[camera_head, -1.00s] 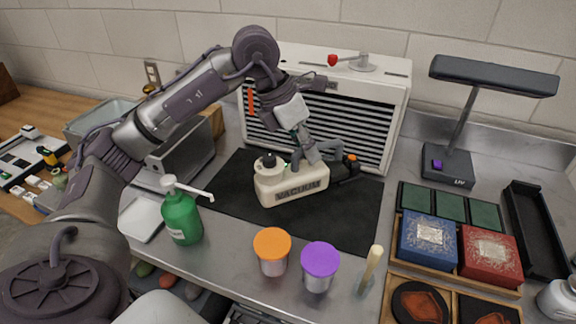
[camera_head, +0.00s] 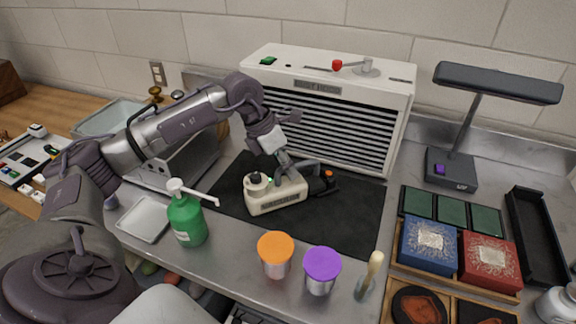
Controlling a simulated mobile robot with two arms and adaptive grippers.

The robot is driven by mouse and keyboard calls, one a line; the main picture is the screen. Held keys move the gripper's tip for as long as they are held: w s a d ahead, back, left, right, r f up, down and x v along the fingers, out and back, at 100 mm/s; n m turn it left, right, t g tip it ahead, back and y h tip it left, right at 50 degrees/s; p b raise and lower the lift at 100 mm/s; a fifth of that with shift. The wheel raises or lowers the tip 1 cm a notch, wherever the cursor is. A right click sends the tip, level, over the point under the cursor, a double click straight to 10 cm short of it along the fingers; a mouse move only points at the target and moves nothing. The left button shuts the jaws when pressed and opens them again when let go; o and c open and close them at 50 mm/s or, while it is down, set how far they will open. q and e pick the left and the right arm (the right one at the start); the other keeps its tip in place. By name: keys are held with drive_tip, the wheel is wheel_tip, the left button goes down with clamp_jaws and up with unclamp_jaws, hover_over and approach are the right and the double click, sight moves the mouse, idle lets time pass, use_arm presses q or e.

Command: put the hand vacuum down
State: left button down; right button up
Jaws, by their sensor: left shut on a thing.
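The hand vacuum (camera_head: 277,198) has a cream body with a dark label and a black end with an orange tip at its right. It is over the black mat (camera_head: 342,227) in front of the louvred cabinet; I cannot tell whether its base touches the mat. My left gripper (camera_head: 286,172) comes down from the upper left and is shut on the vacuum's top handle. The fingertips are partly hidden at the handle. My right gripper is not in view.
A green pump bottle (camera_head: 186,219) stands left of the mat. Orange-lidded (camera_head: 275,253) and purple-lidded (camera_head: 321,269) jars stand in front. The white louvred cabinet (camera_head: 330,105) stands behind. A UV lamp (camera_head: 451,167) and boxes are at the right. The mat's right half is clear.

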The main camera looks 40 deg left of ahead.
use_arm(q)
drive_tip(key=shift+f, duration=0.1)
drive_tip(key=c, duration=1.2)
unclamp_jaws()
drive_tip(key=shift+o, duration=0.2)
drive_tip(key=shift+r, duration=0.25)
drive_tip(key=shift+a+r, duration=0.2)
drive_tip(key=shift+r, duration=0.1)
drive_tip(key=b+v, duration=0.1)
drive_tip(key=v, duration=1)
drive_tip(key=shift+b, duration=0.4)
drive_tip(key=shift+s+r, duration=0.1)
drive_tip(key=shift+s, duration=0.05)
